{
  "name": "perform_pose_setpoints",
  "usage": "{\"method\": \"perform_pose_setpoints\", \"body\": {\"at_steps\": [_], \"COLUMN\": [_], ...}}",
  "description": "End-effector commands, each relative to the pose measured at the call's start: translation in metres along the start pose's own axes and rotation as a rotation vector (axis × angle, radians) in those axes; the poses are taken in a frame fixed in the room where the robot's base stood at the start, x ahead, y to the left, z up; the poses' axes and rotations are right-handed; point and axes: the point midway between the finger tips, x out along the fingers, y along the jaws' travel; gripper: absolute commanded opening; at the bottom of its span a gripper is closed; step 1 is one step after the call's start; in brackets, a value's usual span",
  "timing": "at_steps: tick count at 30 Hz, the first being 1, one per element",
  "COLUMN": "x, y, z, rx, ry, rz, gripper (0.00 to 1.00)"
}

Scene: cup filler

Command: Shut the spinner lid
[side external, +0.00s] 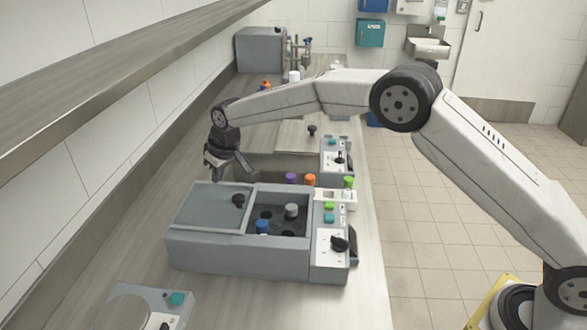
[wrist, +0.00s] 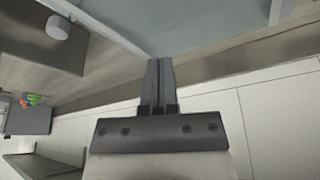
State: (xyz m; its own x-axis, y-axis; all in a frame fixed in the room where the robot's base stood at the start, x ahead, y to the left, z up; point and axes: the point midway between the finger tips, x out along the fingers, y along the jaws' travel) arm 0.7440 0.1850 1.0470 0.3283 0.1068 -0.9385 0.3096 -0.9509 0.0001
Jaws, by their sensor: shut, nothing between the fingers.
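The spinner (side external: 240,255) is a grey box in the front middle of the side view. Its flat grey lid (side external: 205,208), with a dark knob (side external: 238,199), lies over the left part. The right part is open and shows a dark chamber (side external: 290,222) holding a blue-capped vial (side external: 262,226) and a grey-topped one (side external: 291,211). My gripper (side external: 248,176) is shut and empty, above and behind the lid's rear edge. In the wrist view its closed fingers (wrist: 158,64) point at the edge of a pale grey surface, probably the spinner's. Whether they touch it is unclear.
The spinner's control panel (side external: 331,240) with a black dial is on its right. Purple (side external: 291,178), orange (side external: 310,180) and green (side external: 348,182) caps stand just behind. A second machine (side external: 335,160) is farther back. The wall and shelf (side external: 100,85) bound the left side.

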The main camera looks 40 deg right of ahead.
Motion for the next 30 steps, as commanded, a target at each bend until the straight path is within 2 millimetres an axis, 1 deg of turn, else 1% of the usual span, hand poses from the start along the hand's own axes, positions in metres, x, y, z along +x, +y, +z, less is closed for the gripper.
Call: {"method": "perform_pose_setpoints", "body": {"at_steps": [1,5,6,22,30], "x": [0.006,0.018,0.016,0.010,0.009], "y": [0.000,0.000,0.000,0.000,0.000], "z": [0.001,0.001,0.002,0.031,0.039], "rx": [0.000,0.000,0.000,0.001,0.001], "ry": [-0.002,-0.002,0.000,0.000,0.001], "rz": [0.000,0.000,0.000,0.001,0.001], "gripper": [0.00,0.00,0.00,0.00,0.00]}}
